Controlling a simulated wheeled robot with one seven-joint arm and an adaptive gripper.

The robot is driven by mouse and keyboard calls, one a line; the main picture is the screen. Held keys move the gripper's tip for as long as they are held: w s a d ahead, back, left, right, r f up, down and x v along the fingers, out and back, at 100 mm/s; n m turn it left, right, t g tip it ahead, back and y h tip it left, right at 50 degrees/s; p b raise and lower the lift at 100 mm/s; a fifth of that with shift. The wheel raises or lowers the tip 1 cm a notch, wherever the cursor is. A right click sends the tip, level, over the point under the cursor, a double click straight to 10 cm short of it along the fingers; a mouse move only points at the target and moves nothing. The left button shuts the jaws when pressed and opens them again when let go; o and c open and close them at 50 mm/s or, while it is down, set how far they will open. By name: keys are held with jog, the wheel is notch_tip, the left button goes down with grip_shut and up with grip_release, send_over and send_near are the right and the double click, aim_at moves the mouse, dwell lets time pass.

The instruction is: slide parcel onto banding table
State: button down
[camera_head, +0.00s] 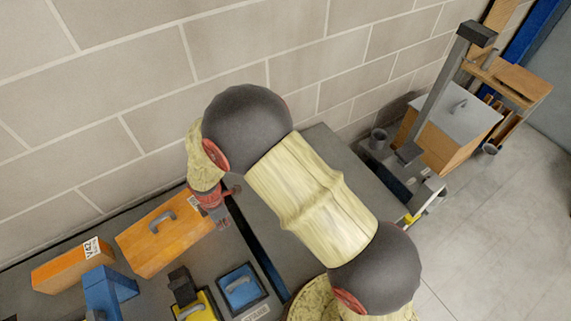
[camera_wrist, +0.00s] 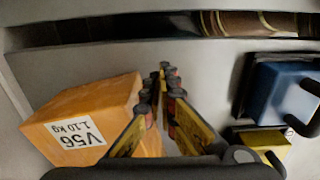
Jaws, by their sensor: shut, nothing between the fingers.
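An orange parcel (camera_head: 143,242) with a grey handle lies on the near grey surface by the wall. In the wrist view, an orange parcel (camera_wrist: 112,100) shows a white label reading V56, 1.10 kg. My gripper (camera_head: 222,220) is at the parcel's right end in the head view. In the wrist view my gripper (camera_wrist: 167,75) is shut and empty, with its fingers close beside the parcel; contact is unclear. A second grey surface (camera_head: 340,150), perhaps the banding table, lies across a dark gap, partly hidden by my arm.
A second orange box (camera_head: 72,265) labelled V42 lies left. A tall blue item (camera_head: 108,290), a yellow item (camera_head: 195,307) and a blue block (camera_head: 241,288) stand nearby. A dark gap (camera_head: 262,262) separates the surfaces. A post-mounted device (camera_head: 440,85) and a cardboard box (camera_head: 430,140) stand right.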

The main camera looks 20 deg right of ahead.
jog(key=shift+s+a, duration=0.35)
jog(key=shift+a, duration=1.1)
jog(key=shift+s+a, duration=0.4)
jog(key=shift+a, duration=1)
jog(key=shift+s+a, duration=0.35)
jog(key=shift+a, duration=1.1)
dwell(0.7)
jog(key=shift+d, duration=0.15)
jog(key=shift+w+d, duration=0.2)
jog(key=shift+d, duration=0.5)
jog(key=shift+w+d, duration=0.2)
jog(key=shift+d, duration=0.45)
notch_tip(320, 180, up, 13)
jog(key=p, duration=0.7)
jog(key=shift+p, duration=0.4)
